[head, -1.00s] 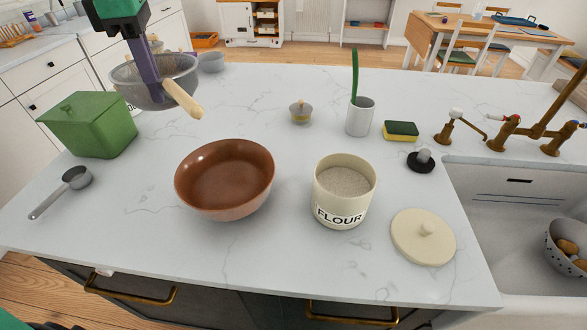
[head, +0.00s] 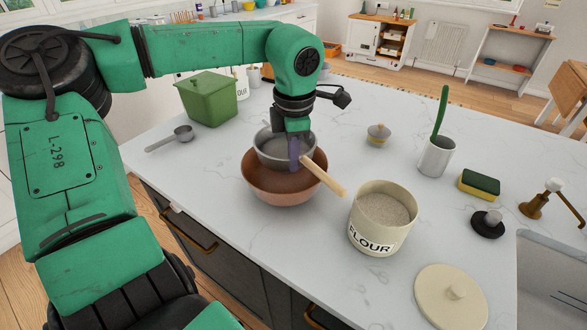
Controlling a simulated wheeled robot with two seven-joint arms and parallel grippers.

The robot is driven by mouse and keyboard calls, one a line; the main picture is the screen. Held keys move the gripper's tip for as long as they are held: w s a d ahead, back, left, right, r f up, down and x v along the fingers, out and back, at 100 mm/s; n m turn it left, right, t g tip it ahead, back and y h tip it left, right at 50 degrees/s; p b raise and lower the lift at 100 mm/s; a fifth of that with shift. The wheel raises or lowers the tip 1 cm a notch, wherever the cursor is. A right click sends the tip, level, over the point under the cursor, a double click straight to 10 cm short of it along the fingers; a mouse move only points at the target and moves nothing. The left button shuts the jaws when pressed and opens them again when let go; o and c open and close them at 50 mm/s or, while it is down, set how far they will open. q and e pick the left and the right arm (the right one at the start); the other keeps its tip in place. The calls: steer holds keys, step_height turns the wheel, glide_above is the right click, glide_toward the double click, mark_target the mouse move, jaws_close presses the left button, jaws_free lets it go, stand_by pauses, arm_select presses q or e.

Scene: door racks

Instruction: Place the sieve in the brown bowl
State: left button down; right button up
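The grey sieve (head: 268,150) with a wooden handle is over the brown bowl (head: 272,190), its basket within the bowl's rim as seen from above. Its handle points right and toward me, past the bowl's rim. I cannot tell whether the basket touches the bowl's inside. My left gripper (head: 295,160) points down at the sieve's handle side, its purple finger closed there on the sieve. My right gripper is out of view.
A flour canister (head: 380,220) stands just right of the bowl, close to the handle's end. Its lid (head: 450,298) lies nearer. A green box (head: 210,100) and a measuring scoop (head: 180,134) are left.

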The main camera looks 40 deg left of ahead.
arm_select(q)
steer(key=f, duration=0.4)
steer(key=shift+a, duration=0.2)
steer(key=shift+f+b, duration=0.45)
steer(key=shift+f, duration=0.15)
steer(key=c, duration=1.1)
jaws_free()
steer(key=shift+r, duration=0.1)
steer(key=shift+s+d, duration=0.1)
